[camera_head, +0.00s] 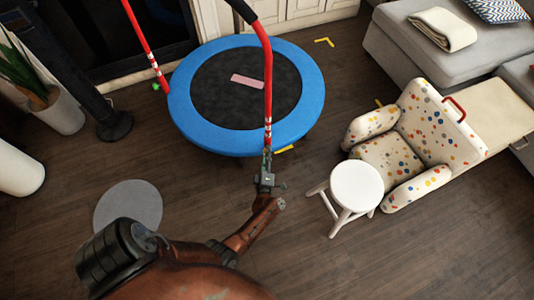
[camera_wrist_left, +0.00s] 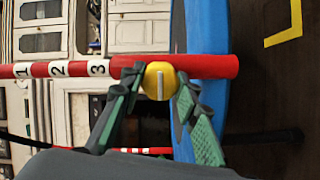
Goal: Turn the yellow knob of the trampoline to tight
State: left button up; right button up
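The trampoline (camera_head: 183,103) has a blue rim, a black mat and a red handlebar (camera_head: 137,30) with a black grip at the top. In the left wrist view a red post (camera_wrist_left: 215,66) runs across, with white bands marked 1, 2 and 3. The round yellow knob (camera_wrist_left: 158,82) with an upright grey bar sits on this post, right of the 3. My left gripper (camera_head: 267,158) is at the near post. Its fingertips are closed in against both sides of the knob. The head view hides the knob. My right gripper is not in view.
A white stool (camera_head: 356,186) and a dotted armchair (camera_head: 430,135) stand right of my left arm. A grey sofa (camera_head: 400,45) is at the upper right. A round grey disc (camera_head: 128,206) lies on the floor at left. A plant (camera_head: 50,105) stands farther left.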

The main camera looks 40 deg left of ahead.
pick_arm(q)
jog(key=o, duration=0.4)
jog(key=shift+o, duration=0.2)
